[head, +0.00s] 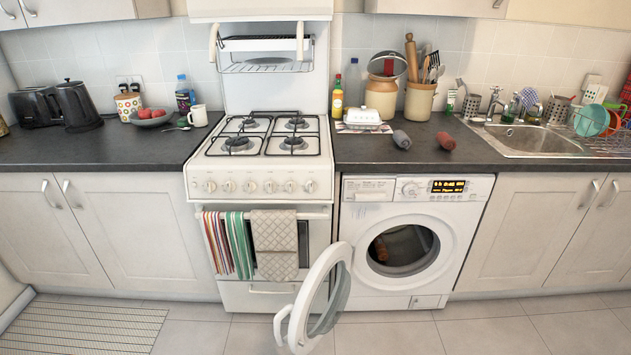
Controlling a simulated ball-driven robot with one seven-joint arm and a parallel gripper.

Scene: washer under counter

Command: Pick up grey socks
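The grey socks (402,139) are a small rolled bundle lying on the dark countertop (362,158). They sit above the washing machine, near the counter's front edge. A similar dark red bundle (446,141) lies a short way to their right, apart from them. My gripper and arm are not in view, and nothing touches the grey socks.
The washing machine (457,205) has its round door (283,327) swung open to the left, into the floor space. A brownish thing (381,249) shows in its drum. The stove (206,160) is left, the sink (538,141) right.

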